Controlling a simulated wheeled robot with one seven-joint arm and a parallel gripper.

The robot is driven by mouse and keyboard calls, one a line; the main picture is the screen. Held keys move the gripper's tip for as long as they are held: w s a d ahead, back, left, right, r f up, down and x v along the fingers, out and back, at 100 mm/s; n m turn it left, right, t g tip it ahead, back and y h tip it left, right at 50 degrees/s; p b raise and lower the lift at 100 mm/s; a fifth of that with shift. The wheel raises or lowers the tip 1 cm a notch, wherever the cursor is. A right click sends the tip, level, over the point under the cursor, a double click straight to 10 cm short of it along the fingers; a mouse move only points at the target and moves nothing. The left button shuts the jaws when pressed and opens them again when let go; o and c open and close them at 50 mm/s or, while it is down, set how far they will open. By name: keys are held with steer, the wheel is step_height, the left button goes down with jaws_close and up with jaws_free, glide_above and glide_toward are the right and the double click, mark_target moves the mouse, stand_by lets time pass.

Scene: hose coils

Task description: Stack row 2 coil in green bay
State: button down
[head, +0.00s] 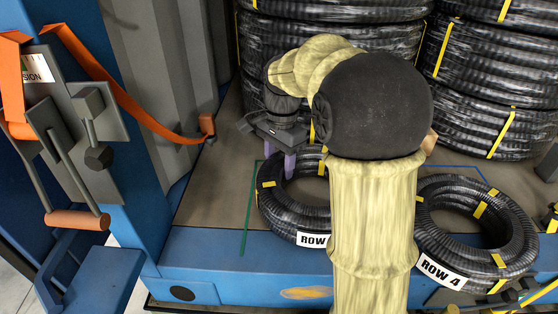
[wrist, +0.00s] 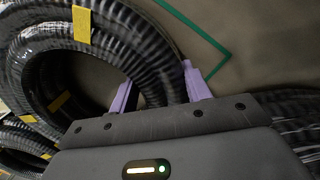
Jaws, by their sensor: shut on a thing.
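A black ribbed hose coil (head: 298,214) with yellow bands and a label reading "ROW" is at the front of the deck. My arm hides the label's number and the coil's right part. My gripper (head: 280,158) points down at the coil's back left, its purple fingers shut on the hose. In the wrist view the coil (wrist: 88,42) passes between the fingers of my gripper (wrist: 160,88). A green line (head: 248,216) marks the green bay just left of the coil, and its corner (wrist: 229,53) shows bare. I cannot tell whether the coil touches the deck.
A coil labelled "ROW 4" (head: 478,232) lies to the right, with a blue line (head: 455,167) behind it. Tall coil stacks (head: 492,75) stand at the back. An orange strap (head: 150,120) and ratchet (head: 84,130) are at the left. Bare deck lies left of the green line.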

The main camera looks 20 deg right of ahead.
stand_by(0.4)
steer(key=c, duration=0.6)
jaws_free()
steer(key=shift+f, duration=0.15)
steer(key=shift+r, duration=0.2)
steer(key=shift+w+d+r+p, duration=0.1)
steer(key=shift+r+p, duration=1.6)
steer(key=shift+w+d+r+p, duration=0.1)
steer(key=shift+r+p, duration=1.6)
steer(key=shift+r, duration=0.1)
step_height(320, 180, up, 17)
steer(key=d+b, duration=0.1)
steer(key=b, duration=0.1)
steer(key=shift+w, duration=0.35)
